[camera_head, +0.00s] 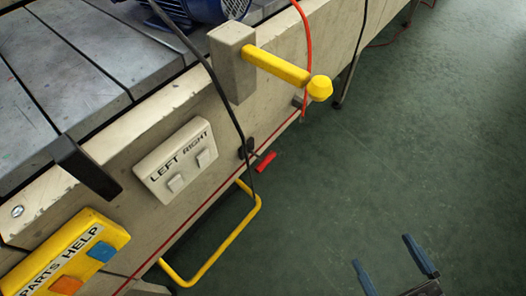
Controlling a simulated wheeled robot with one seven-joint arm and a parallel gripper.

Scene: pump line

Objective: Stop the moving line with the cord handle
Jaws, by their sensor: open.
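A small red handle (265,161) hangs beside a black fitting on the side of the line, just right of the LEFT/RIGHT switch plate. A thin red cord (207,202) runs slantwise along the beige side of the line and passes close to the handle. The line's grey slatted top (60,85) fills the upper left. My gripper (392,266) is at the lower right over the green floor. Its two blue-tipped fingers are apart with nothing between them. It is well to the right of and below the red handle in the picture, not touching it.
A yellow lever (275,66) with a knob sticks out above the handle. A black cable (213,84) hangs down past the handle. A yellow bar loop (221,250) juts out below. The switch plate (165,182) and yellow PARTS HELP box (62,262) are left. Floor at right is clear.

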